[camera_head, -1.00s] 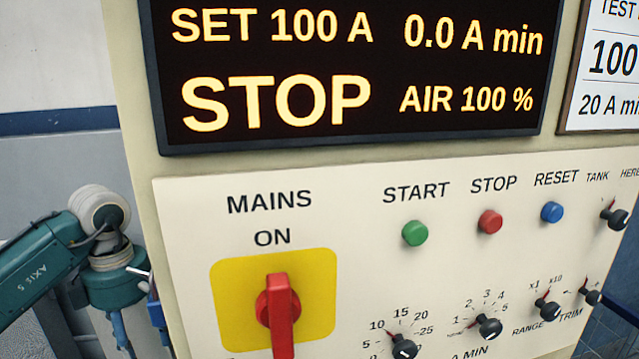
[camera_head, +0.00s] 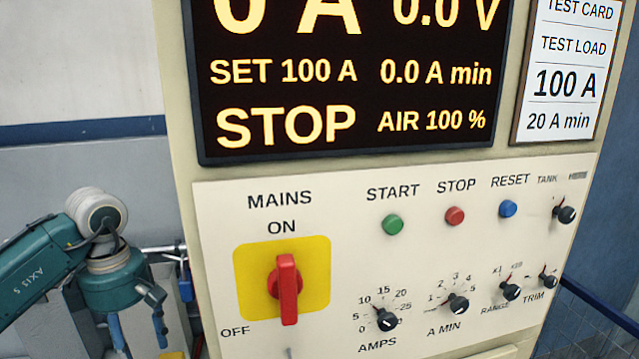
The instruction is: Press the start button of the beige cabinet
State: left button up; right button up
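The beige cabinet (camera_head: 185,215) fills the middle of the view, with a light control panel on its front. The green START button (camera_head: 393,225) is on the panel's upper row, beside the red STOP button (camera_head: 454,216) and the blue RESET button (camera_head: 508,208). The display (camera_head: 350,95) above reads STOP, SET 100 A and 0.0 A min. My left gripper (camera_head: 138,335) hangs at the lower left, away from the buttons, with its blue fingers apart and nothing seen between them; their tips are near the bottom edge. My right gripper is out of view.
A red MAINS switch (camera_head: 286,288) on a yellow plate stands upright at ON. Black knobs, including AMPS (camera_head: 386,319), sit below the buttons. A test card (camera_head: 562,75) is at the upper right. The space before the START button is clear.

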aim_at(393, 225)
jog(key=k, duration=1.2)
